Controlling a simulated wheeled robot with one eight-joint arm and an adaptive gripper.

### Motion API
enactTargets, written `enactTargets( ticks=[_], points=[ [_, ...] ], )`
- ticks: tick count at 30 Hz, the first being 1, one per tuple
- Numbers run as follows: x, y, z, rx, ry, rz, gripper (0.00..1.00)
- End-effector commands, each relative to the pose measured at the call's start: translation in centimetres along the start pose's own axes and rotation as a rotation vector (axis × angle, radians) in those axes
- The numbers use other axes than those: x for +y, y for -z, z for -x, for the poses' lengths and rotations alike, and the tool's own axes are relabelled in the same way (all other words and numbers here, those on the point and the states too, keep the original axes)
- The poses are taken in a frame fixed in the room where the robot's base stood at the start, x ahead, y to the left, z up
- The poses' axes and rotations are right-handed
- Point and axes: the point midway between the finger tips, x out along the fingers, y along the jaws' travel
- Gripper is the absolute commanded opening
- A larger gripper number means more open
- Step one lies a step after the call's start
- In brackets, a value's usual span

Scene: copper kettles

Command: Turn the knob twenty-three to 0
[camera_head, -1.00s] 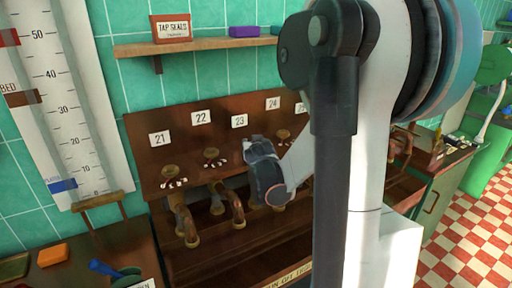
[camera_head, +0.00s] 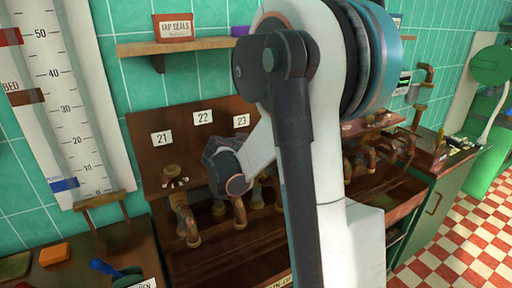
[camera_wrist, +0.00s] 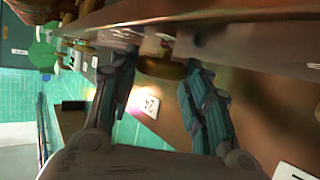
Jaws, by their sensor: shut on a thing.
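The label for knob twenty-three (camera_head: 242,121) shows on the brown wooden panel (camera_head: 140,150). The knob under it is hidden behind my arm and hand. My gripper (camera_head: 222,160) is in front of the panel, below labels 22 and 23, its fingertips hidden there. In the wrist view my gripper (camera_wrist: 160,68) has its two dark fingers either side of a brass-brown knob (camera_wrist: 162,69), and it is shut on it. A white label that looks like 24 (camera_wrist: 152,105) shows between the fingers, turned on its side. I cannot tell the knob's number or its setting.
Labels 21 (camera_head: 161,138) and 22 (camera_head: 203,117) are to the left, with the brass knob of 21 (camera_head: 172,170) in view. Copper-brown taps (camera_head: 186,220) stick out below the panel. A shelf (camera_head: 190,46) runs above it, and a tall gauge (camera_head: 70,100) stands at left.

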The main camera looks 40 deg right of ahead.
Motion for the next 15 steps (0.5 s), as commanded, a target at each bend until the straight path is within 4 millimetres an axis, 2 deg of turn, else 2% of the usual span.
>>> enactTargets(
  ticks=[15],
  points=[
    [-0.05,-0.17,-0.01,-0.004,-0.057,-0.025,0.2]
  ],
)
